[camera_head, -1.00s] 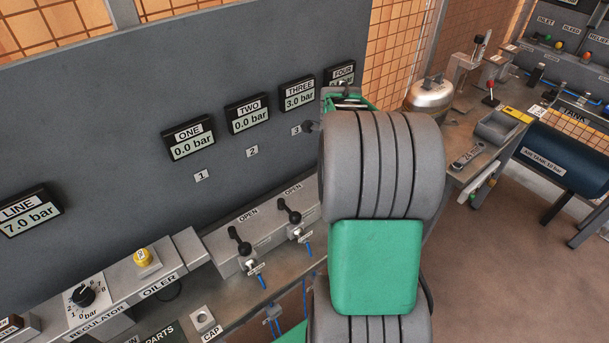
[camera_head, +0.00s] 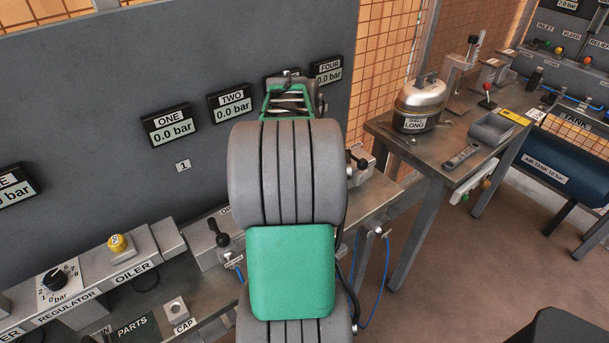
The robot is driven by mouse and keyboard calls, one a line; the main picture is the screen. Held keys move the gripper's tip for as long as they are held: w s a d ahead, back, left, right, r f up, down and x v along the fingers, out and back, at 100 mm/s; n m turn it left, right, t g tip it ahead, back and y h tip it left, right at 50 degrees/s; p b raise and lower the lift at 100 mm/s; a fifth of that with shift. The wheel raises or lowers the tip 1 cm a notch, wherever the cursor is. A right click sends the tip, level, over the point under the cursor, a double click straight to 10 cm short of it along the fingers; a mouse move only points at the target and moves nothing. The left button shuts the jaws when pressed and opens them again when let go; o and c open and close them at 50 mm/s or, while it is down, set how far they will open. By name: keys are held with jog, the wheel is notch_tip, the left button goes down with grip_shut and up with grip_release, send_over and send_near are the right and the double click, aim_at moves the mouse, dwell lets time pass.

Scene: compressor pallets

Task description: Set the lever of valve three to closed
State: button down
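The lever of valve three is hidden behind my arm. The display of valve three (camera_head: 270,80) is mostly covered by my wrist, and its reading cannot be made out. My gripper (camera_head: 292,78) is at the upper end of my green and grey arm, in front of the panel; its fingertips are not clear. A black lever (camera_head: 218,234), probably that of valve one, stands on the valve row left of my arm. Another black lever (camera_head: 357,161), probably that of valve four, shows right of my arm.
Displays one (camera_head: 170,125), two (camera_head: 231,102) and four (camera_head: 327,71) read 0.0 bar. The regulator (camera_head: 59,279), oiler (camera_head: 120,249) and cap (camera_head: 176,308) are at lower left. A metal pot (camera_head: 420,101) stands on the side bench (camera_head: 400,146).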

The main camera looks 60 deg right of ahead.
dwell(0.4)
jog(key=c, duration=1.5)
grip_release()
notch_tip(320, 180, up, 8)
jog(key=a, duration=0.1)
jog(key=shift+w+a+f, duration=0.15)
jog(key=shift+w+a, duration=0.05)
jog(key=shift+a, duration=0.05)
